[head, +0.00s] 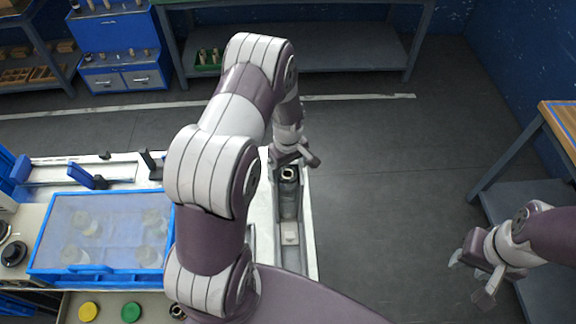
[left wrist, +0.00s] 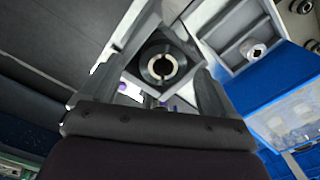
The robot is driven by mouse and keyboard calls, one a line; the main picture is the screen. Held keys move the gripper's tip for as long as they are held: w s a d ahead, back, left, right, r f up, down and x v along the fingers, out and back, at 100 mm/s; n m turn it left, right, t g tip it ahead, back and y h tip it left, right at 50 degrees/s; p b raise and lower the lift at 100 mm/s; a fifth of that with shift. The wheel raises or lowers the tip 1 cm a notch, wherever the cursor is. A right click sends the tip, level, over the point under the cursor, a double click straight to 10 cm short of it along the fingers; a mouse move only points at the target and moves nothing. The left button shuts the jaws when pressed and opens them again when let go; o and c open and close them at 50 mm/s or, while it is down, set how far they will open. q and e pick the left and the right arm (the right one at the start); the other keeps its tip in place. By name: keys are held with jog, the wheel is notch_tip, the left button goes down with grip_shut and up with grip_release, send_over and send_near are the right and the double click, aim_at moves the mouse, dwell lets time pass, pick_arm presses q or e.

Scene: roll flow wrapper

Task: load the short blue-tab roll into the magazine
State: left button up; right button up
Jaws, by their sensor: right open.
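A dark roll with a pale ring-shaped core (head: 289,174) sits at the far end of a narrow grey channel (head: 280,215) on the machine's right side. The roll also shows in the left wrist view (left wrist: 160,67), inside a square-cornered grey holder. No blue tab can be made out on it. My left gripper (head: 298,158) is above the channel's far end. In the left wrist view its fingers (left wrist: 148,92) are spread, one on each side of the roll; contact cannot be told. My right gripper (head: 470,278) is open and empty at the right, away from the machine.
A blue-framed clear cover (head: 100,193) lies left of my left arm. A front tray (head: 108,299) holds yellow and green discs. A pale block (head: 290,233) sits nearer in the channel. A bench (head: 560,125) stands right; the floor between is clear.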

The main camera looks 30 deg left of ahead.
pick_arm(q)
jog(key=shift+r, duration=0.2)
notch_tip(320, 180, up, 12)
jog(key=b, duration=0.3)
jog(key=shift+r+b, duration=0.15)
jog(key=shift+b, duration=0.2)
dwell(0.4)
jog(key=s+d+f+m+b, duration=0.2)
jog(key=s+d+m, duration=0.2)
jog(key=s+m, duration=0.2)
jog(key=s+d+f+m+t+b, duration=0.1)
jog(key=s+d+f+m+b, duration=0.1)
jog(key=s+m, duration=0.4)
jog(key=shift+s+d+m+b, duration=0.3)
jog(key=shift+s+d+b, duration=0.5)
jog(key=shift+d, duration=0.35)
